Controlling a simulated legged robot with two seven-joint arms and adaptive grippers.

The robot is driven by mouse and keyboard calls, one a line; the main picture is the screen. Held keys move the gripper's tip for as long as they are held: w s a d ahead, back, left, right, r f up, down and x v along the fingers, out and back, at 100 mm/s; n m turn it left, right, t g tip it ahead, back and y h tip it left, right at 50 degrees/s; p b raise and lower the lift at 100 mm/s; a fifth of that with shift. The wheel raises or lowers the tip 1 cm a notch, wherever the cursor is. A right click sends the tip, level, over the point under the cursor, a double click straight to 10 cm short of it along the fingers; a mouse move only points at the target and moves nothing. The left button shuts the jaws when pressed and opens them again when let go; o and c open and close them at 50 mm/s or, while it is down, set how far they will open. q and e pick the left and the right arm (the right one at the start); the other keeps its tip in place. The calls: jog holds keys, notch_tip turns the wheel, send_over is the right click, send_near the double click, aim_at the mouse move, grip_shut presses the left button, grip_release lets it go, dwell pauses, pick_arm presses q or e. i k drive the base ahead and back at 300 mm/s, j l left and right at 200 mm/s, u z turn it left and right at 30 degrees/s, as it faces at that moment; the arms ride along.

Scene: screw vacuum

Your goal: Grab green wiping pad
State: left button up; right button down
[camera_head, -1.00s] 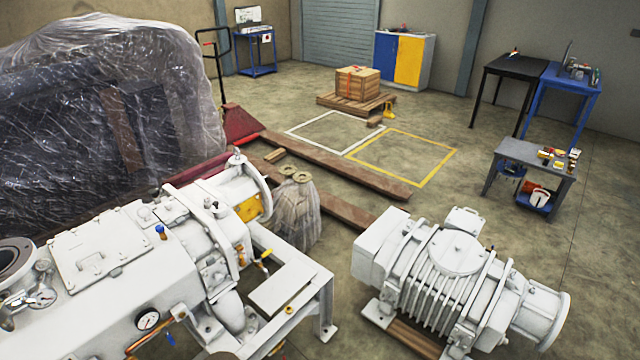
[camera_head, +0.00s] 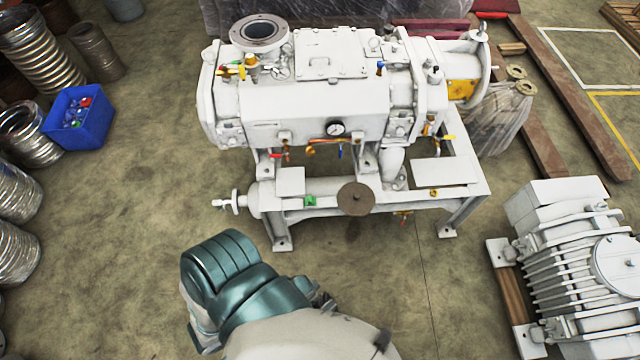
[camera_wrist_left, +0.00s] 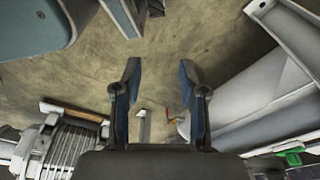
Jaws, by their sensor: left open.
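A small green pad (camera_head: 310,200) sits on the white frame under the vacuum pump, left of a brown round disc. In the left wrist view a green patch (camera_wrist_left: 293,158), likely the same pad, shows at the lower right edge. My left gripper (camera_wrist_left: 160,70) is open, with nothing between its two fingers and the floor beyond them. The pad lies off to the right of the fingers and apart from them. My left gripper's fingers do not show in the head view. My right gripper cannot be made out.
The white vacuum pump (camera_head: 320,100) stands on its frame with a brown disc (camera_head: 356,199) on it. A ribbed white machine (camera_head: 570,265) stands at the right. A blue bin (camera_head: 80,118) and several metal hoses (camera_head: 35,45) are at the left. Floor between them is clear.

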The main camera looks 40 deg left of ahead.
aim_at(310, 201)
jog(key=u, duration=1.6)
